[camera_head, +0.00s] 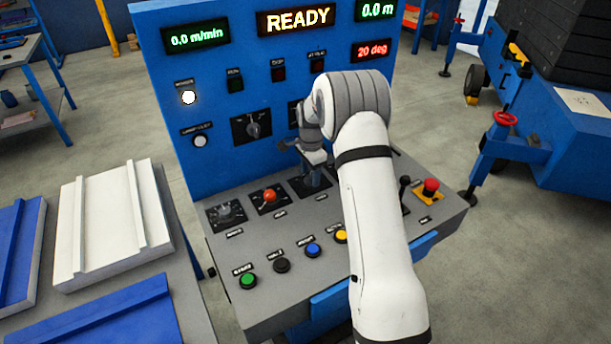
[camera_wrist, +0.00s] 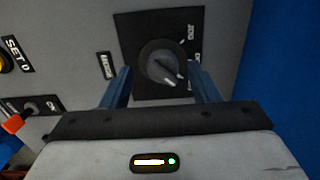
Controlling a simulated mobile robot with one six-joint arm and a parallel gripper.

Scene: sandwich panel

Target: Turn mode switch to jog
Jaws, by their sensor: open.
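The mode switch is a dark rotary knob on a black square plate (camera_wrist: 135,30), on the sloping desk of the console. In the wrist view the knob (camera_wrist: 158,60) shows a light pointer line aimed to the lower right. The JOG label is at the plate's upper right; other labels are hard to read. My gripper (camera_wrist: 160,84) is open, with one blue-grey finger on each side of the knob's lower part. I cannot tell if they touch it. In the head view my gripper (camera_head: 315,165) is over the plate and hides most of the knob.
An orange-red knob (camera_head: 269,197) and a grey knob (camera_head: 228,212) sit to the left on the desk. Several buttons, including a yellow one (camera_head: 341,236), line the front. A red emergency button (camera_head: 431,186) is at right. The blue upright panel (camera_head: 215,95) rises behind.

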